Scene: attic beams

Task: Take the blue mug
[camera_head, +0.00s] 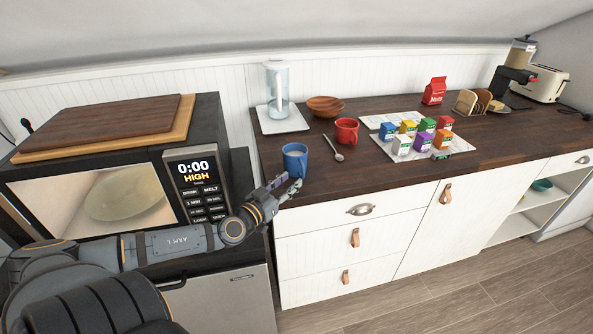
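The blue mug (294,155) stands upright near the left end of the dark wooden counter and holds something pale. My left gripper (293,181) is at the counter's front edge, just in front of and below the mug in the picture. Its fingers look parted, with nothing visible between them. The gripper overlaps or comes close to the mug's lower edge; I cannot tell whether they touch. My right gripper does not show.
A microwave (178,214) with wooden boards on top stands left of the counter (370,180). A spoon (334,148) and a red mug (346,130) are right of the blue mug. A glass jug (277,85) stands behind it. Several small boxes sit farther right.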

